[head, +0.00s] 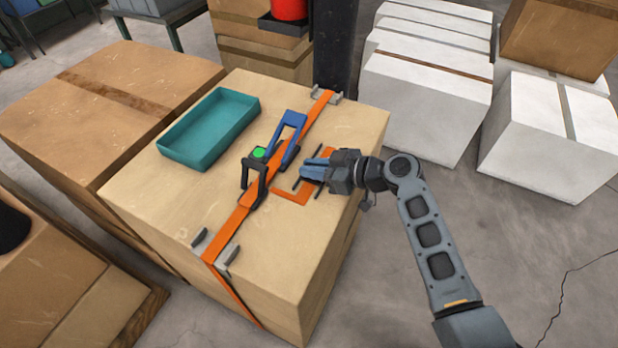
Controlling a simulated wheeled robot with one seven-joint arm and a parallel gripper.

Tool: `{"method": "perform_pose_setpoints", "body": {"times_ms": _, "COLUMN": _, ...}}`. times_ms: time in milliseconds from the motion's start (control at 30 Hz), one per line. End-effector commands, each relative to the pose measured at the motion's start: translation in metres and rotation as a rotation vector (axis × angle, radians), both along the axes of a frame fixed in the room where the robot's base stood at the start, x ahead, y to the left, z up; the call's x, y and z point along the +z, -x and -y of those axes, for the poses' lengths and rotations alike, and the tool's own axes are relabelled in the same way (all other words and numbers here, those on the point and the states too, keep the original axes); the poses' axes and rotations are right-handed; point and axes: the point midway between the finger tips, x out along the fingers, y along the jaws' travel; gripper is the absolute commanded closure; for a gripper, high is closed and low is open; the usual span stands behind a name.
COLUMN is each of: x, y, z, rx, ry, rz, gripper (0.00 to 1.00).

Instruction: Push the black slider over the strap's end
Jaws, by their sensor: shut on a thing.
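An orange strap (236,215) runs over the top of a large cardboard box, through a buckle with a blue lever (289,139), a black frame (254,182) and a green button (259,153). My gripper (309,170) is low over the box top, right of the buckle and apart from it. Its blue fingers are shut on a small dark piece that looks like the black slider (300,180); the fingers hide much of it. It is at an orange-outlined patch (289,197) on the box. I cannot make out a loose strap end clearly.
A teal tray (190,158) sits left of the strap on the cardboard box (285,242). Grey metal corner pieces (228,255) flank the strap at the box edges. A dark post (335,50) stands behind. White boxes (425,95) stand at the right. The box top's front right is clear.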

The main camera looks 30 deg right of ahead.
Motion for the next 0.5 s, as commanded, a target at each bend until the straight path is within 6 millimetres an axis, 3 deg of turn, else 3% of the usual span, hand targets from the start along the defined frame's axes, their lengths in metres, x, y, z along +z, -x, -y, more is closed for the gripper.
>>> {"method": "perform_pose_setpoints", "body": {"times_ms": 500, "x": -0.004, "y": -0.047, "z": 0.064, "rx": -0.002, "ry": 0.000, "rz": 0.003, "gripper": 1.00}}
